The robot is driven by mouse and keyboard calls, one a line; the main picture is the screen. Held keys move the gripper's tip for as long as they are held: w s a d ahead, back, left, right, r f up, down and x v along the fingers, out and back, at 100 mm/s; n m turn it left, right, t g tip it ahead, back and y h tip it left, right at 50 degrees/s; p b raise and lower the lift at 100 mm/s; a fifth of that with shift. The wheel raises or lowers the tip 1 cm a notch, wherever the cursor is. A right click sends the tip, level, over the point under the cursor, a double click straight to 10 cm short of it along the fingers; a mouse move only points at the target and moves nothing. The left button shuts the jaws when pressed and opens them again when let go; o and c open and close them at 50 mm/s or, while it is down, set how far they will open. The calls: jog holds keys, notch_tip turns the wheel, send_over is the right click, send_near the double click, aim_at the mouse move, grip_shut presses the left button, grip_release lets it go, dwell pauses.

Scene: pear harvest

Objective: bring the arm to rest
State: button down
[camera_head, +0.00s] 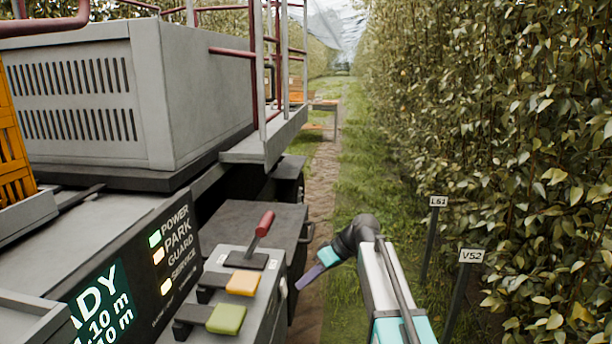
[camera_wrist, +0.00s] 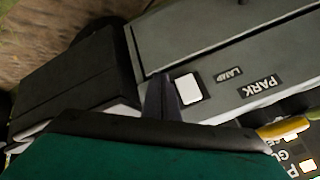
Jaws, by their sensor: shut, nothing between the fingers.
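My arm reaches up from the bottom of the head view and bends left at a dark joint. My gripper (camera_head: 303,284) is shut and empty, beside the right side of the grey control box (camera_head: 237,313). In the wrist view the dark fingertips (camera_wrist: 161,92) show in front of a grey panel (camera_wrist: 215,45) with a pale square lamp and labels "LAMP" and "PARK". I cannot tell whether the fingers touch the panel.
The box carries a red-knobbed lever (camera_head: 265,223), a yellow paddle (camera_head: 243,283) and a green paddle (camera_head: 226,318). A status panel (camera_head: 130,285) stands left. Signposts L51 (camera_head: 438,201) and V52 (camera_head: 471,256) and a leafy hedge (camera_head: 500,130) are right. A grass path (camera_head: 350,150) runs ahead.

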jog(key=s+d+f+m+g+h, duration=0.1)
jog(key=s+d+f+m, duration=0.3)
jog(key=f, duration=0.6)
jog(key=s+d+f+g+h, duration=0.1)
jog(key=s+f+h, duration=0.1)
jog(key=s+f, duration=0.65)
jog(key=s+d+f+m+g+h, duration=0.1)
jog(key=s+d+f+m, duration=0.15)
jog(key=f, duration=1.05)
jog(key=s+d+f+m+g+h, duration=0.1)
jog(key=s+d+f, duration=0.2)
jog(key=s+f, duration=0.3)
jog(key=s+d+f+m+g+h, duration=0.1)
jog(key=s+d+f, duration=0.2)
jog(key=s, duration=1.1)
jog(key=s+d+f+m+g+h, duration=0.1)
jog(key=s+d+f+h, duration=0.1)
jog(key=s+f, duration=0.7)
jog(key=shift+s+d, duration=0.65)
jog(key=shift+d, duration=0.15)
jog(key=shift+m, duration=0.25)
jog(key=shift+a+r, duration=0.1)
